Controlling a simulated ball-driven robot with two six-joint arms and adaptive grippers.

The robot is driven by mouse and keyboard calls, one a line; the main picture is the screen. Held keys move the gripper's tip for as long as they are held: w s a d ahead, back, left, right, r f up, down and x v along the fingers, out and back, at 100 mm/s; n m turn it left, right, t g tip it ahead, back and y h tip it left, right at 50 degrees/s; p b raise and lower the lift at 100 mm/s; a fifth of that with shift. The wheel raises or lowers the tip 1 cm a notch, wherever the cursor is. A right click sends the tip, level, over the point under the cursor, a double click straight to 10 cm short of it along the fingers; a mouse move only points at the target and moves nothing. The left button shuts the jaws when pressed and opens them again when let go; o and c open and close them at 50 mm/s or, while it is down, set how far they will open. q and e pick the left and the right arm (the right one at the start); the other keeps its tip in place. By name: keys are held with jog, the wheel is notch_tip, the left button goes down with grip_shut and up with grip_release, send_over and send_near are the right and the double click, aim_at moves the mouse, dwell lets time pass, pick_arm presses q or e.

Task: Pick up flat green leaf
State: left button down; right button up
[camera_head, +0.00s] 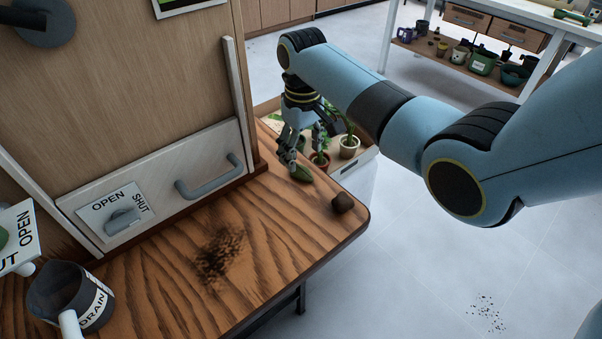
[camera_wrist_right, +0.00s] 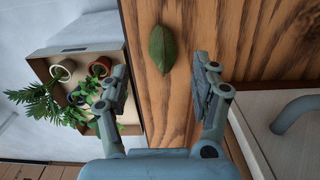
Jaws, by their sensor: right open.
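A flat green leaf (camera_head: 301,173) lies on the wooden bench top (camera_head: 270,250) near its far edge in the head view. In the right wrist view the leaf (camera_wrist_right: 162,48) lies on the wood grain, beyond the fingertips and between their lines. My right gripper (camera_head: 301,158) points down close to the leaf in the head view. In the right wrist view its fingers (camera_wrist_right: 160,85) are apart and nothing is between them. I cannot tell the exact gap above the wood. My left gripper is not in view.
A brown lump (camera_head: 342,203) sits by the bench's right edge. A crate (camera_head: 362,163) of potted plants stands past the far edge. A cabinet panel with a grey handle (camera_head: 209,178) rises at left. A grey jug (camera_head: 72,297) stands front left. Dark soil (camera_head: 218,254) marks the bench.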

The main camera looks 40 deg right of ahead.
aim_at(301, 169)
notch_tip(301, 169, down, 5)
jog(key=shift+s+a+f+b, duration=0.1)
jog(key=shift+a+b, duration=0.05)
jog(key=shift+b, duration=0.3)
jog(key=c, duration=0.9)
